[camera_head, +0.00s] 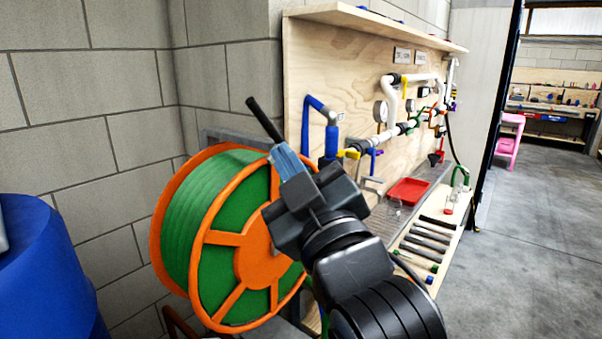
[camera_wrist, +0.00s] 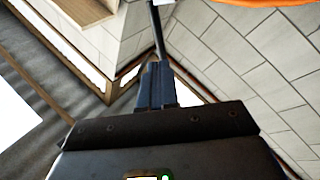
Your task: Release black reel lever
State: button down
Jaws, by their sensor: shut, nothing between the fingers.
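The large reel has an orange frame (camera_head: 253,262) and green hose (camera_head: 205,215) wound on it, left of centre in the head view. The black reel lever (camera_head: 261,115) is a tilted black bar above the reel's upper right rim. It also shows in the wrist view as a dark bar (camera_wrist: 156,28) straight beyond my fingertips. My gripper (camera_head: 279,150) is shut and empty, its blue-grey fingers pointing up at the lever's lower end. In the wrist view the fingers (camera_wrist: 157,66) are together. I cannot tell whether they touch the lever. My gripper hides the lever's base.
A wooden panel (camera_head: 345,80) with pipes, gauges and valves stands right of the reel. A blue pipe (camera_head: 331,140) rises close behind my gripper. A red tray (camera_head: 408,191) and several tools lie on the bench. A blue barrel (camera_head: 45,270) stands left. Floor at right is clear.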

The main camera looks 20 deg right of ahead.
aim_at(264, 119)
jog(key=p+x, duration=0.1)
jog(key=x, duration=0.6)
jog(key=shift+w+p, duration=0.1)
jog(key=shift+p, duration=0.3)
